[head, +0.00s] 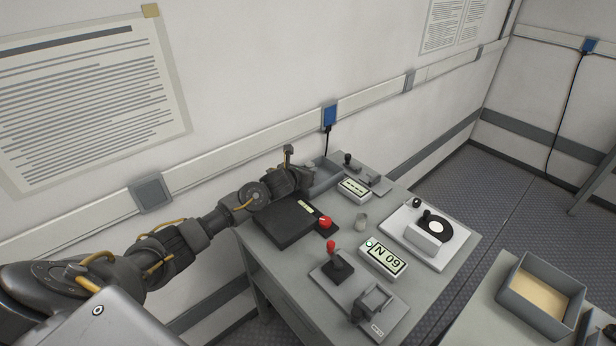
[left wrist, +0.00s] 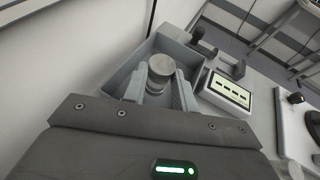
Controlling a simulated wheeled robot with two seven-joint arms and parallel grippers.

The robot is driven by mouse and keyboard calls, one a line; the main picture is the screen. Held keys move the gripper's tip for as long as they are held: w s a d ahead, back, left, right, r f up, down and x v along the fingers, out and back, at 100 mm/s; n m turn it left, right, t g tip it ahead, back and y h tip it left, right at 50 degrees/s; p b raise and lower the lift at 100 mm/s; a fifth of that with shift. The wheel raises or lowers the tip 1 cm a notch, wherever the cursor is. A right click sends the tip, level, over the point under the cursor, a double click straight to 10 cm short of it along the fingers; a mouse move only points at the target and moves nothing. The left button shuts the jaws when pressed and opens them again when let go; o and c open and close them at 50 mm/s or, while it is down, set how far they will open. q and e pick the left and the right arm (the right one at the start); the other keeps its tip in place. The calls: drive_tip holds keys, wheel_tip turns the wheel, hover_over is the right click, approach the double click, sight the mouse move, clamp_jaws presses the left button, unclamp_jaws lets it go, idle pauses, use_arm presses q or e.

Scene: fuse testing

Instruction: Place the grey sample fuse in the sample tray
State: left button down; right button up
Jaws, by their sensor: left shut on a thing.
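My left gripper (head: 303,180) is at the back left corner of the table. In the left wrist view my left gripper (left wrist: 159,90) is shut on the grey sample fuse (left wrist: 160,66), a short cylinder with a round flat top. A grey open tray (head: 327,176) stands beside and beneath the gripper in the head view. In the left wrist view the tray (left wrist: 120,79) surrounds the fingers and fuse. I cannot tell whether the fuse touches the tray floor. The gripper and arm partly hide the tray. My right gripper is not in view.
A black box with a red knob (head: 326,222) lies under my left arm. Displays (head: 355,189) and (head: 383,257), lever devices (head: 338,267) and a white dial unit (head: 432,232) crowd the table. A tan-bottomed bin (head: 541,296) is at right.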

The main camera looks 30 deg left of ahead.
use_arm(q)
drive_tip(key=shift+w+a+f, duration=0.1)
drive_tip(key=shift+w+f, duration=0.1)
drive_tip(key=shift+f, duration=0.3)
wheel_tip(320, 180, down, 2)
drive_tip(key=shift+f+p, duration=0.1)
drive_tip(key=shift+p, duration=0.65)
drive_tip(key=shift+f, duration=0.2)
drive_tip(key=shift+f, duration=0.2)
drive_tip(key=c, duration=1.1)
unclamp_jaws()
